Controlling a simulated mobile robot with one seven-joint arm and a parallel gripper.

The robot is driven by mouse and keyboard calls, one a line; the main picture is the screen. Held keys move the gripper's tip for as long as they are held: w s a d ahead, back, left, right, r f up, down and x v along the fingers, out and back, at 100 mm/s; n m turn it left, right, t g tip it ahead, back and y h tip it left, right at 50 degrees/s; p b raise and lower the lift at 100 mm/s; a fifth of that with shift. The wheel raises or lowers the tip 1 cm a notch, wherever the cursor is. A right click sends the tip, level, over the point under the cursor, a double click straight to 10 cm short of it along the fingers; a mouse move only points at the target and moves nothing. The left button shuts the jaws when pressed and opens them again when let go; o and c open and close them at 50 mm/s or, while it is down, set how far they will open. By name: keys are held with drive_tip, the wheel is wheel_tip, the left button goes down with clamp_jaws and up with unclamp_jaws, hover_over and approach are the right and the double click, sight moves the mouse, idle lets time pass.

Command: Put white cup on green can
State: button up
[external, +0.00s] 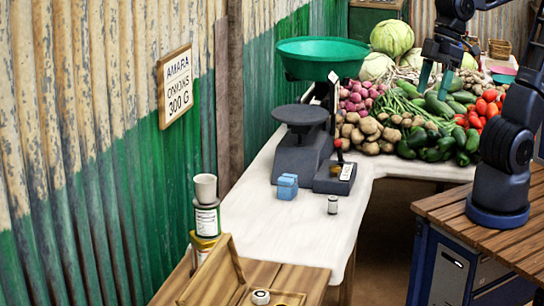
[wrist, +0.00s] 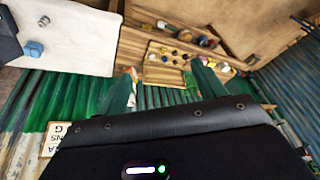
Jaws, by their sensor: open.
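The white cup (external: 205,187) stands upright on top of a can with a pale label and dark green-looking bands (external: 207,219) in the external view. That can sits on a yellow-and-white can (external: 203,244) at the left end of the stall. My gripper (external: 436,84) is open and empty, high over the vegetables at the upper right, far from the cup. In the wrist view my two green fingers (wrist: 168,86) are spread apart with nothing between them. The cup cannot be made out clearly in the wrist view.
A balance scale with a green pan (external: 318,53) stands on the white counter (external: 270,225). Blue blocks (external: 287,187) and a small jar (external: 333,204) lie in front. An open wooden box (external: 217,275) is near the cans. Vegetables fill the back. A corrugated wall borders the left.

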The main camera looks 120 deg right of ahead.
drive_tip(key=s+a+f+n, duration=0.2)
drive_tip(key=s, duration=0.3)
drive_tip(key=shift+s, duration=0.25)
drive_tip(key=shift+o, duration=0.4)
